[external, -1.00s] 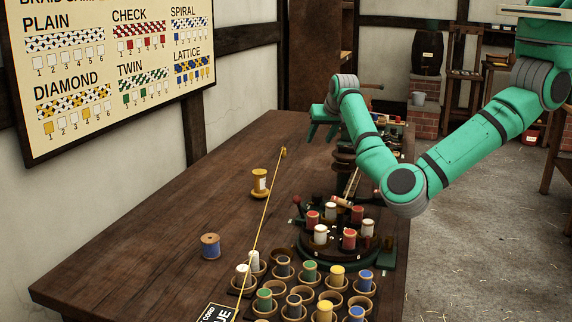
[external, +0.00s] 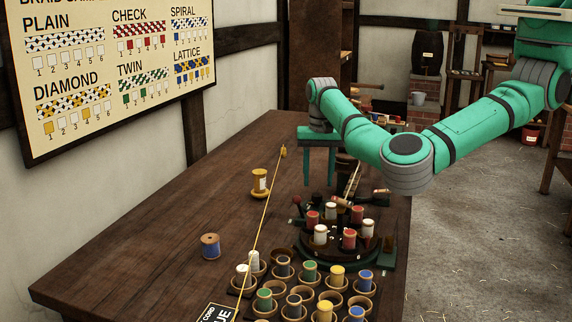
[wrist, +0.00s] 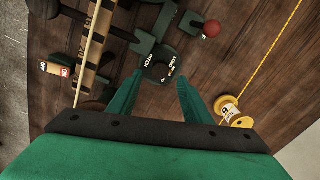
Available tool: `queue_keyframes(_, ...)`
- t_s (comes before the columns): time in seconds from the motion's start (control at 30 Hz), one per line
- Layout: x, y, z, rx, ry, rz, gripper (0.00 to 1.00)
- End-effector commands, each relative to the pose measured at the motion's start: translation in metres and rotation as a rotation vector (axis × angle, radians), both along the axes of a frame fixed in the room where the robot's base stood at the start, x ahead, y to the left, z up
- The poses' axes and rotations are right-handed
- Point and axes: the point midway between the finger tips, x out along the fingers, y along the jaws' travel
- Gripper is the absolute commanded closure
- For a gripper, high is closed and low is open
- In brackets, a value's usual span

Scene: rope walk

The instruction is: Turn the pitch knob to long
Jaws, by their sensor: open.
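The pitch knob (wrist: 158,71) is a dark round knob on a green mount in the wrist view. Small white lettering lies around it, a label on its upper left and another on its upper right, too small to read surely. My gripper (wrist: 160,79) is open, with its two green fingers pointing towards the knob, one tip on each side of it in the picture. I cannot tell whether they touch it. In the external view my gripper (external: 318,184) hangs fingers-down over the back of the braiding machine (external: 345,255), and the knob is hard to make out there.
A red-balled lever (wrist: 211,28) stands close to the knob. A yellow spool (wrist: 231,111) with a taut yellow cord stands beside my right finger in the wrist view. Red and white bobbins (external: 349,238) fill the machine's plate. The table (external: 150,240) is clear at left.

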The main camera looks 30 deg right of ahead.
Motion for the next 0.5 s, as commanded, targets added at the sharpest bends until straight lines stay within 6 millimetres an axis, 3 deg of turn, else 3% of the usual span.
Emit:
queue_keyframes(0.2, 0.000, 0.000, -0.031, 0.001, 0.000, 0.001, 0.55)
queue_keyframes(0.5, 0.001, 0.000, -0.045, 0.000, -0.001, 0.000, 0.55)
